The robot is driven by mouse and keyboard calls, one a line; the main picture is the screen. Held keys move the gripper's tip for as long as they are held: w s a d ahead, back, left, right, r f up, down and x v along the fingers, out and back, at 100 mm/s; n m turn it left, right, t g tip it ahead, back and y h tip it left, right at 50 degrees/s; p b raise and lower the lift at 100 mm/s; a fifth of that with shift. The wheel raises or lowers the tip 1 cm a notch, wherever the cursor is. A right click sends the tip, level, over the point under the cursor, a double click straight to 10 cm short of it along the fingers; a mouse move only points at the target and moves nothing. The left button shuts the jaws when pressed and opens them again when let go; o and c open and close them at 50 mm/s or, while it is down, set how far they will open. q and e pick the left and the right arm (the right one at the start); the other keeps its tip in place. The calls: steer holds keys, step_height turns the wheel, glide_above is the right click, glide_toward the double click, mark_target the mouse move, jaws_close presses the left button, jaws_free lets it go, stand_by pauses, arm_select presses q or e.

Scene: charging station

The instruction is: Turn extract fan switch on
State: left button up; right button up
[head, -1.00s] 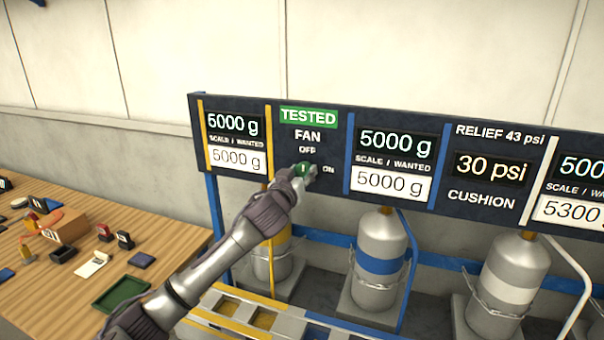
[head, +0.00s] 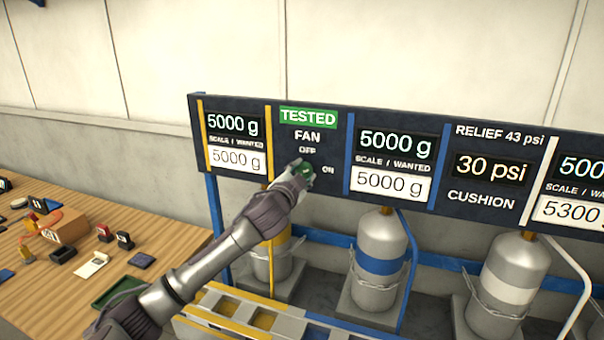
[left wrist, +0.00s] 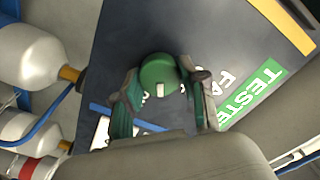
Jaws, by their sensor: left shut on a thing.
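The fan switch is a round green knob (head: 308,169) on the dark panel (head: 322,187), below the words FAN and OFF and left of the word ON. My left gripper (head: 302,172) is at the panel, shut on the knob. Its fingers lie on either side of the knob in the left wrist view (left wrist: 162,88). The gripper partly hides the knob in the head view. My right gripper is not in view.
A green TESTED sign (head: 308,118) is above the switch. Scale displays (head: 233,125) flank it. Grey cylinders (head: 379,262) stand below the panel. A wooden table (head: 150,225) with small items and a green tray (head: 118,290) is at the left.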

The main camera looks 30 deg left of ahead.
arm_select(q)
steer(key=m, duration=0.5)
steer(key=shift+m, duration=0.4)
stand_by(0.4)
steer(key=o, duration=1.1)
steer(key=shift+o, duration=0.2)
steer(key=shift+s, duration=0.1)
steer(key=v, duration=1.1)
steer(key=shift+s, duration=0.4)
steer(key=shift+f, duration=0.1)
